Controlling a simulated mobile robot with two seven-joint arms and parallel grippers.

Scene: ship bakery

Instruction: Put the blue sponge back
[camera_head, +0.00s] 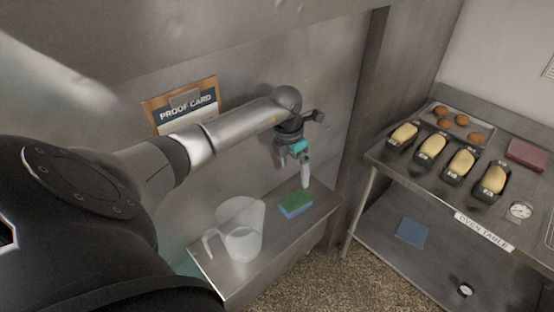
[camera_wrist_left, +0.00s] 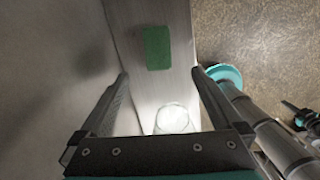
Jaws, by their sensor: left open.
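The sponge (camera_head: 296,204), blue below with a green top, lies flat on the narrow metal shelf (camera_head: 270,246) near its far right end. My left gripper (camera_head: 306,180) is open and points down above the sponge, apart from it. In the left wrist view the green top of the sponge (camera_wrist_left: 157,48) shows just beyond the open fingertips (camera_wrist_left: 160,75), with nothing between them.
A clear measuring jug (camera_head: 238,240) stands on the same shelf, nearer me. A proof card (camera_head: 188,112) hangs on the wall. To the right, the oven table (camera_head: 440,199) bears loaf tins, a tray of buns and a dial. A flat blue square (camera_head: 412,232) lies on its lower shelf.

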